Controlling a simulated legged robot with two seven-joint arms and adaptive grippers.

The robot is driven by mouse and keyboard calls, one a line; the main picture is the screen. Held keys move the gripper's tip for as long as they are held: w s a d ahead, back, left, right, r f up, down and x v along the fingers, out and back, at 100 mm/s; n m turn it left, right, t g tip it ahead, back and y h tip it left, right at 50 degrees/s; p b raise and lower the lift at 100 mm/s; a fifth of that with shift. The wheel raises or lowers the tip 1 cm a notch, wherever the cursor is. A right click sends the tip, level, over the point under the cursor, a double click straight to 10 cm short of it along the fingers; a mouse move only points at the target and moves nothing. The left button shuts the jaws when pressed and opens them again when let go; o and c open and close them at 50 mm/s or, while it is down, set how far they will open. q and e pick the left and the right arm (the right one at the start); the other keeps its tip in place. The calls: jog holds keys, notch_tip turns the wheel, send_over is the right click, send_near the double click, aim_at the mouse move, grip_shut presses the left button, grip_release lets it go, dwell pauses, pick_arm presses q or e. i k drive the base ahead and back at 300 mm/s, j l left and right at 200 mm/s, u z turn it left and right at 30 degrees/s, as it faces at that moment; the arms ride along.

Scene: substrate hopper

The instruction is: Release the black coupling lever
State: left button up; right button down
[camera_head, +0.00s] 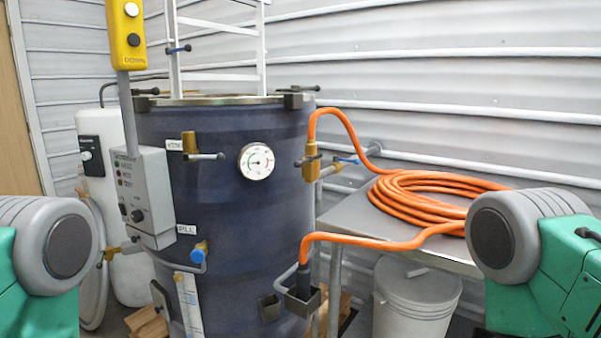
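A dark lever (307,161) lies roughly level across a brass coupling (310,174) on the upper right side of the dark blue tank (235,225). The upper end of the orange hose (340,119) runs into this coupling. The other hose end has a dark nozzle (304,279) standing in a small holder (302,301) low on the tank. Only grey and green links of my two arms show at the left and right edges. Neither gripper is in view, and nothing of mine touches the lever.
The hose lies coiled on a grey metal table (355,222) at right, above a white lidded bucket (417,300). A control box (145,195) and a yellow pendant (127,35) stand left of the tank. A round gauge (257,162) faces forward.

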aim_at(297, 164)
jog(key=i+z, duration=0.1)
jog(key=i, duration=0.45)
jog(key=i+j+z, duration=0.15)
jog(key=i, duration=0.4)
jog(key=k+l+z, duration=0.1)
jog(key=l+z, duration=0.25)
jog(key=j, duration=0.1)
